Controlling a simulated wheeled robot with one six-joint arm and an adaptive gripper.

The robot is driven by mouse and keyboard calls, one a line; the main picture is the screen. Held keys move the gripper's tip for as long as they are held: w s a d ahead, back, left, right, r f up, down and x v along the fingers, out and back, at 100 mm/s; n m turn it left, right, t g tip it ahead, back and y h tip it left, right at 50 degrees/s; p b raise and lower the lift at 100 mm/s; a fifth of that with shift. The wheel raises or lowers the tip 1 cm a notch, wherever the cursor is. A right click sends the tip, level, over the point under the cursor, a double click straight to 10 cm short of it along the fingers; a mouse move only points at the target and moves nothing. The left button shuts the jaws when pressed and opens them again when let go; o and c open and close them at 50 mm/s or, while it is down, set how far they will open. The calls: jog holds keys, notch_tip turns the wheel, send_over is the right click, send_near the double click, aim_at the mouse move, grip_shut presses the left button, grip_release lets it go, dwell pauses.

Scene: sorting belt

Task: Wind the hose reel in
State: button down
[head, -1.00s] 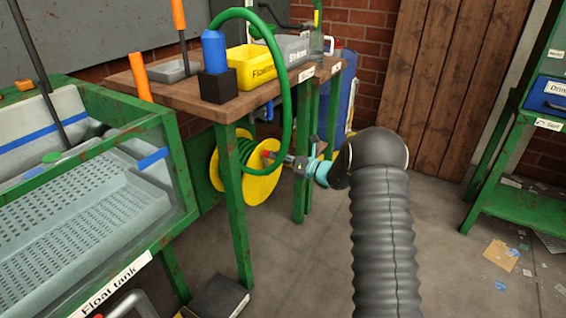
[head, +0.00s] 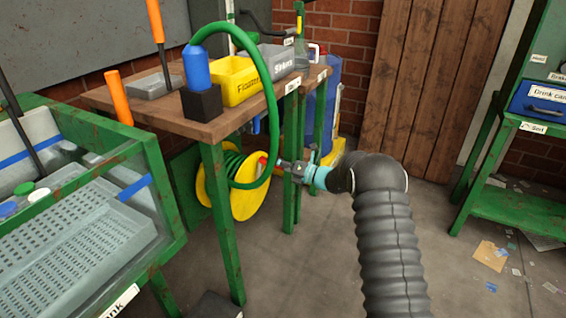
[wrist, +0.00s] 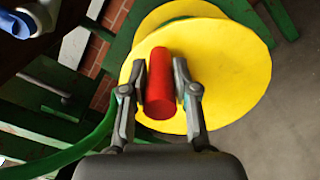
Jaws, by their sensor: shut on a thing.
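The yellow hose reel (head: 245,204) stands under the wooden bench, with green hose wound on its hub. A loop of green hose (head: 275,110) rises from it over the bench top to a blue nozzle (head: 198,68) in a black holder. In the wrist view the reel's yellow disc (wrist: 235,70) fills the middle, and the red crank handle (wrist: 160,85) stands out from it. My gripper (wrist: 161,95) is shut on the red handle, one finger on each side.
The wooden bench (head: 150,115) carries a yellow bin (head: 234,82), a grey bin and a tray; its green legs stand close to my arm. The float tank (head: 150,210) is at the left. A green rack (head: 510,205) stands at the right. Floor between is open.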

jog(key=shift+s+d+f, duration=0.1)
jog(key=shift+s+f, duration=0.05)
jog(key=shift+f, duration=0.45)
jog(key=c, duration=1)
grip_release()
jog(key=shift+d, duration=0.1)
jog(key=shift+o, duration=0.6)
jog(key=shift+r, duration=0.3)
jog(key=v, duration=1.1)
jog(key=shift+d, duration=0.35)
jog(key=shift+s+f, duration=0.1)
